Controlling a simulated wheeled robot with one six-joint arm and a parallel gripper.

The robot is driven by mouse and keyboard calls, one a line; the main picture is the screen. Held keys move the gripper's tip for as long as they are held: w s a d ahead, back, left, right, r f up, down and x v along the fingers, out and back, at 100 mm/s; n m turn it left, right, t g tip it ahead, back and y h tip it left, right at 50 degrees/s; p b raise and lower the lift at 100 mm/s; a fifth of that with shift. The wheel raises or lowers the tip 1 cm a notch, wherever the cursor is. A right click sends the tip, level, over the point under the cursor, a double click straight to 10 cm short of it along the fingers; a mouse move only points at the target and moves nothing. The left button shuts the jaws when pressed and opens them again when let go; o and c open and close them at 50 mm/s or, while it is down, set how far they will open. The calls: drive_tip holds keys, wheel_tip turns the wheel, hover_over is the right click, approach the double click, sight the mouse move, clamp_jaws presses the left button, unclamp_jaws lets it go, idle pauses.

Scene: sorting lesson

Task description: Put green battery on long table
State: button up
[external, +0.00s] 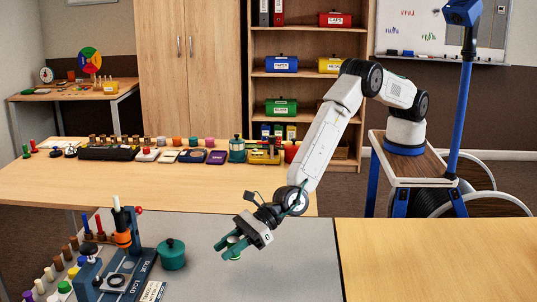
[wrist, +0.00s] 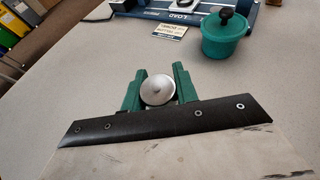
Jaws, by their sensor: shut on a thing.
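My gripper (external: 231,244) is shut on the green battery (external: 235,254), a small piece with green and pale parts, mostly hidden by the fingers. In the wrist view, its round silver end (wrist: 157,91) faces the camera between the green fingertips. My gripper holds it over the grey tabletop (external: 285,262); I cannot tell whether it touches the surface. A long wooden table (external: 120,190) lies behind the grey one, with a bare front half and a row of items along its back edge.
A green lidded pot (external: 172,256) stands left of my gripper; it also shows in the wrist view (wrist: 225,42). A blue loading fixture (external: 120,277) and several coloured pegs are farther left. A bare wooden tabletop (external: 440,260) is at right.

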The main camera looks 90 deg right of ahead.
hover_over(202, 283)
drive_tip(key=shift+f, duration=0.35)
drive_tip(key=shift+a+f, duration=0.1)
drive_tip(key=shift+f, duration=1.65)
drive_tip(key=shift+f, duration=0.1)
drive_tip(key=o, duration=1)
drive_tip(key=shift+o, duration=0.2)
drive_tip(key=v, duration=1.2)
